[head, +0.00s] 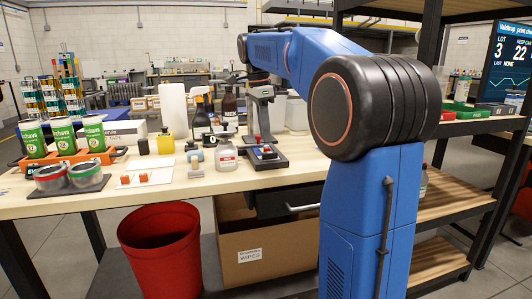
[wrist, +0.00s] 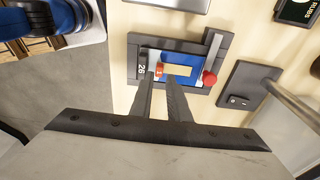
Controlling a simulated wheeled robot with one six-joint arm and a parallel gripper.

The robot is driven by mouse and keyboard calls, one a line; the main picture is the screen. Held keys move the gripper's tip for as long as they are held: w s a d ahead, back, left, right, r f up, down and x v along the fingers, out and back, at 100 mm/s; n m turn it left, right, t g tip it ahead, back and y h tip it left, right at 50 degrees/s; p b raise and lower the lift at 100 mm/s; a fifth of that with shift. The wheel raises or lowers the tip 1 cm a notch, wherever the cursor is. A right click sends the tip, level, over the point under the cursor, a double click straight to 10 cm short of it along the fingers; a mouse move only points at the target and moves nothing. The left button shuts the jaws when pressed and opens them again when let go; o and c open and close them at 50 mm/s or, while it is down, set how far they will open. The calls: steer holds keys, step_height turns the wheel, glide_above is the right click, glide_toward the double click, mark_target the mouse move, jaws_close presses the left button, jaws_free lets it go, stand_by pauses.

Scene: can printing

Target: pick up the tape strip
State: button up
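A small dark-framed fixture (wrist: 207,56) with a blue plate lies below my gripper in the wrist view, marked "26". A pale beige strip (wrist: 180,69), seemingly the tape strip, lies on the blue plate with a small red piece (wrist: 158,70) at its left end. My gripper (wrist: 160,79) is open and empty. Its two fingers point at the red piece and the strip's left end, with a gap between them. I cannot tell whether the tips touch anything. In the head view the fixture (head: 275,163) sits on the bench; the strip is too small to make out.
A red knob (wrist: 209,78) and a grey lever stand at the fixture's right side. A dark block (wrist: 244,93) lies farther right.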

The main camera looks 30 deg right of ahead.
steer(key=shift+s+d+f, duration=0.1)
steer(key=shift+f, duration=1.05)
steer(key=shift+s+d+f, duration=0.1)
steer(key=shift+f, duration=1)
jaws_close()
step_height(320, 180, up, 11)
